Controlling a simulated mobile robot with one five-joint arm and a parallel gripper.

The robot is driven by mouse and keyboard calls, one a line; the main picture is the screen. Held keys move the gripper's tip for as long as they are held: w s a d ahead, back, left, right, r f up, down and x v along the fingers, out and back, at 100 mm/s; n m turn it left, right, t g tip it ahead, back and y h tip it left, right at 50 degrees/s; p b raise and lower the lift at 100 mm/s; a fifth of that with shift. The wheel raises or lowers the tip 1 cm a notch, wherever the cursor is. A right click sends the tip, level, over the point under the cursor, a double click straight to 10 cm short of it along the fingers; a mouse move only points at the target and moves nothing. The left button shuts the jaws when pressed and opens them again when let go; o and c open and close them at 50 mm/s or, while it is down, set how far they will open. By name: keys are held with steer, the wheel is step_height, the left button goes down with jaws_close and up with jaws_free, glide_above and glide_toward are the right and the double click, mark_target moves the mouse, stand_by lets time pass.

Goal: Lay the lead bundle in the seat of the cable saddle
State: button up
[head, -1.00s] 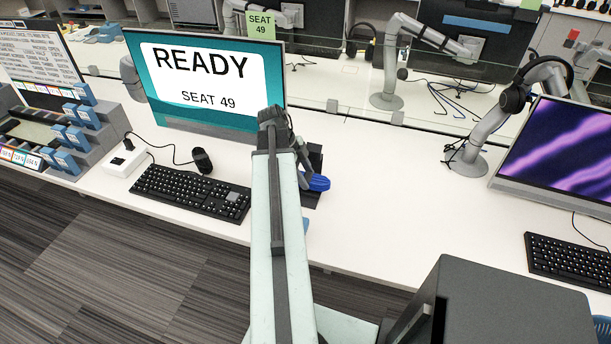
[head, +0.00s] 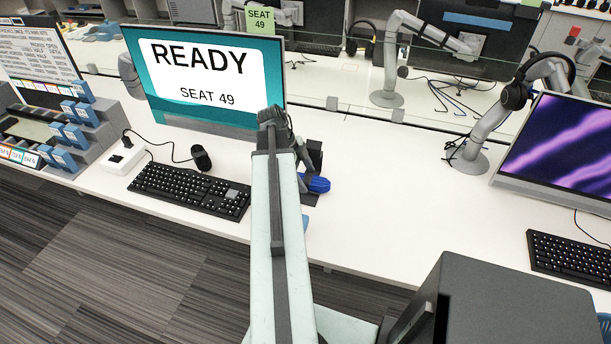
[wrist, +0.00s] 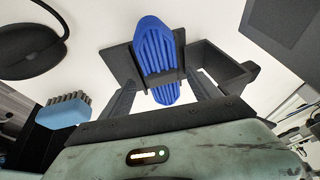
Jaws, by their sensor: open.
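The blue ribbed lead bundle (wrist: 158,58) lies across a black cable saddle (wrist: 118,64) in the wrist view. A dark bar of the saddle crosses in front of the bundle's lower part, and the bundle's end shows below it. My gripper (wrist: 162,94) is open, with one finger on each side of the bundle; I cannot tell whether either touches it. In the head view the bundle (head: 318,184) shows right of my arm, against the dark saddle (head: 314,155). My gripper (head: 304,176) is partly hidden there. How deep the bundle sits is unclear.
A black open box shape (wrist: 222,72) stands right of the bundle. A blue block with dark bristles (wrist: 62,112) lies to the left in the wrist view. The monitor (head: 205,85) and keyboard (head: 190,191) are left of my arm.

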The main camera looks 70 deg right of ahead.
steer(key=p+v, duration=0.6)
steer(key=v, duration=0.1)
steer(key=shift+s+d+r, duration=0.1)
steer(key=shift+s+r, duration=0.05)
steer(key=shift+w+r+p, duration=0.25)
steer(key=shift+r+p, duration=0.1)
steer(key=shift+p, duration=0.15)
steer(key=shift+f, duration=0.1)
